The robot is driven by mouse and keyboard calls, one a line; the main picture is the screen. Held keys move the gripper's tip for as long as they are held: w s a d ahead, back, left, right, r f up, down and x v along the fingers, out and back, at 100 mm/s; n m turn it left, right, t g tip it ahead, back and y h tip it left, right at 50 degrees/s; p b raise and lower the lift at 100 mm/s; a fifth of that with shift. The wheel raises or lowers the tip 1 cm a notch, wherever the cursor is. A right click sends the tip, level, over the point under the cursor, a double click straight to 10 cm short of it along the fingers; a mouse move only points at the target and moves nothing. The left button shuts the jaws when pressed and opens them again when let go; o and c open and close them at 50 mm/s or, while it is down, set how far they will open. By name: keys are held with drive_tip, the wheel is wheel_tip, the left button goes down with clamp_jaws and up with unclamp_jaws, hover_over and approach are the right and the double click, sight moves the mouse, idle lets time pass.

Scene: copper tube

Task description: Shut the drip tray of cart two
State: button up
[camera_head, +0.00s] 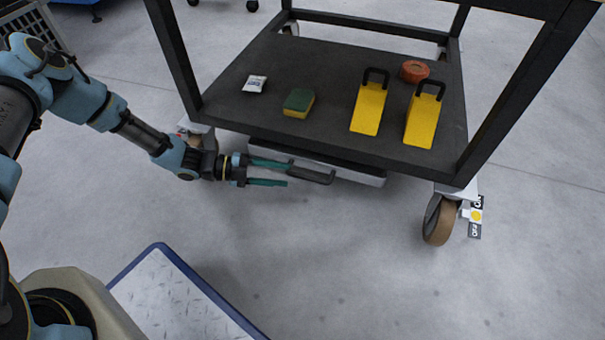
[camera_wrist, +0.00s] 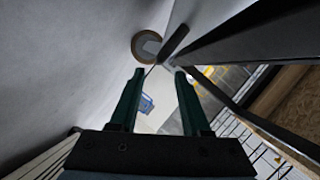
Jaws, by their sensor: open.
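The cart (camera_head: 225,112) stands ahead, with its dark lower shelf in the head view. The drip tray (camera_head: 368,178) sits under that shelf, its pale front showing just below the shelf's front edge. How far it stands out is hard to tell. Its dark bar handle (camera_head: 318,175) is on the front side. My gripper (camera_head: 288,173) is open, its green fingers pointing right at the left part of the handle; contact cannot be told. In the wrist view, a dark bar (camera_wrist: 173,42), apparently the handle, lies beyond the tips of my gripper (camera_wrist: 159,72).
The shelf carries a white packet (camera_head: 255,84), a sponge (camera_head: 299,103), two yellow wedges (camera_head: 369,108) (camera_head: 422,120) and an orange round item (camera_head: 415,71). A brown caster (camera_head: 438,220) stands at the front right. A blue-edged plate (camera_head: 180,300) lies front left. Floor ahead is clear.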

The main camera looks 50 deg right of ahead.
sight(300, 177)
drive_tip(key=b+x, duration=0.2)
drive_tip(key=x, duration=0.5)
drive_tip(key=shift+s+f, duration=0.15)
drive_tip(key=shift+s+d+b, duration=0.3)
drive_tip(key=shift+s+d, duration=0.05)
drive_tip(key=shift+s, duration=0.05)
clamp_jaws()
idle(0.9)
